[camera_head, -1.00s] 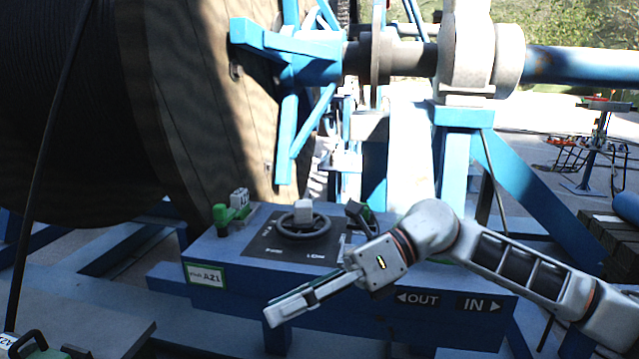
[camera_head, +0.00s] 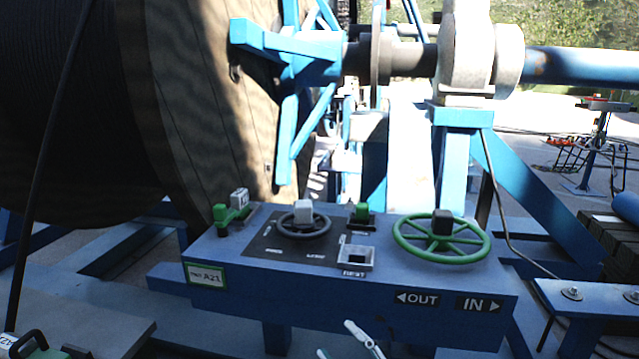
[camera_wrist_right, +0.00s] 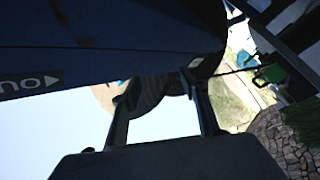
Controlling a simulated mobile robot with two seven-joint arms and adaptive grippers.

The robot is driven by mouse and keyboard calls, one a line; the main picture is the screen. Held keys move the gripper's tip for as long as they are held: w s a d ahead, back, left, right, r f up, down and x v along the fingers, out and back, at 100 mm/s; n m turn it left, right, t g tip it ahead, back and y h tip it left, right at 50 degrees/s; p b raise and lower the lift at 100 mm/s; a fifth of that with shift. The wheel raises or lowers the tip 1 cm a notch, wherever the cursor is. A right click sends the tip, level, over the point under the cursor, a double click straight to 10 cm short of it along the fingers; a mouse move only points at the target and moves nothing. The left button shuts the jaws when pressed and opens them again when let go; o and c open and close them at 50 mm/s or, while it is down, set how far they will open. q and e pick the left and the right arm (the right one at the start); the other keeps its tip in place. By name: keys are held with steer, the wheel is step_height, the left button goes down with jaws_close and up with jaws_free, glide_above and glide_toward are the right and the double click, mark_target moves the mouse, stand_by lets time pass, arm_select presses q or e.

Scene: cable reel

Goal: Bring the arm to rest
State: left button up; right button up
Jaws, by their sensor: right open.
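My right gripper (camera_head: 345,346) shows only by its fingertips at the bottom edge of the head view, in front of and below the blue control box (camera_head: 340,297). Its two fingers are apart with nothing between them. The right wrist view also shows the open gripper (camera_wrist_right: 162,102), with the dark underside of the blue box and part of the OUT label (camera_wrist_right: 32,84) at upper left. The rest of my right arm is out of the head view. My left gripper is not in view.
The box carries a green handwheel (camera_head: 442,238), a smaller dark handwheel (camera_head: 303,226) and green-based levers. A large cable reel (camera_head: 90,110) stands behind at left. A blue frame beam (camera_head: 590,298) lies at right.

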steer(key=s+d+f+m+g+h, duration=0.2)
steer(key=s+d+f+m+h, duration=0.1)
steer(key=f, duration=0.6)
steer(key=s+d+f+m+g+h, duration=0.2)
steer(key=s+d+f+m+h, duration=0.1)
steer(key=s+d+f+m, duration=0.2)
steer(key=s+d+f+m+g+h, duration=0.1)
steer(key=s+d+f+m+h, duration=0.2)
steer(key=s+d+f, duration=0.4)
steer(key=s+f, duration=0.3)
steer(key=f, duration=0.5)
steer(key=shift+s+d+m+g+h, duration=0.35)
steer(key=shift+s+m+g+h, duration=0.05)
